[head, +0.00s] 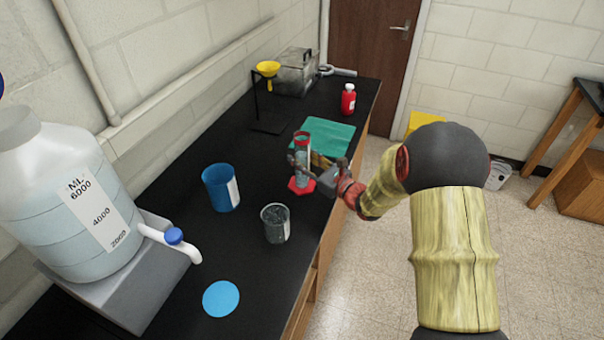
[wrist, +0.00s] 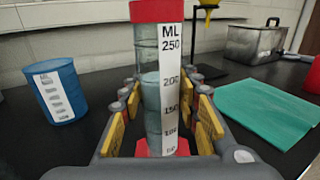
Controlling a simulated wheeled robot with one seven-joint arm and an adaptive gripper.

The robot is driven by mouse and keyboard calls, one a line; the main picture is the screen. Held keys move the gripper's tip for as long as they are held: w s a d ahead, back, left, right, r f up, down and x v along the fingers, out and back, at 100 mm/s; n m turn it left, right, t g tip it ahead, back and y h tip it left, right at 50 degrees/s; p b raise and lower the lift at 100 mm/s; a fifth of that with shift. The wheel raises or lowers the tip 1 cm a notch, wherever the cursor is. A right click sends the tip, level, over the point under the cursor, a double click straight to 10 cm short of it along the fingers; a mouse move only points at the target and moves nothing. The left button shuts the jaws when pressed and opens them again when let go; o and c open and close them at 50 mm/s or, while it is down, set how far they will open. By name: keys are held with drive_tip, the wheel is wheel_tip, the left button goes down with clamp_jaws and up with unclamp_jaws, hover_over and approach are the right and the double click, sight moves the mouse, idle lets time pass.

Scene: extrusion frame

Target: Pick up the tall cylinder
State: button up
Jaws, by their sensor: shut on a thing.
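The tall cylinder (head: 302,165) is a clear graduated cylinder with a red rim and a red base, upright on the black bench in the head view. In the wrist view the cylinder (wrist: 160,85) fills the middle, with a white scale label up to 250 and liquid inside. My gripper (head: 305,165) reaches in from the right and is shut around the cylinder's body. In the wrist view my gripper's yellow-padded fingers (wrist: 163,118) flank it on both sides. The red base is partly hidden by my gripper in the wrist view. I cannot tell whether the base touches the bench.
A blue beaker (head: 221,188) and a clear beaker (head: 275,223) stand nearby. A green mat (head: 330,136) lies behind the cylinder. A red bottle (head: 348,100), a yellow funnel on a stand (head: 268,69) and a metal box (head: 296,72) are farther back. A large jug (head: 70,200) stands left.

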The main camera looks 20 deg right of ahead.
clamp_jaws()
drive_tip(key=shift+r, duration=0.15)
idle(0.4)
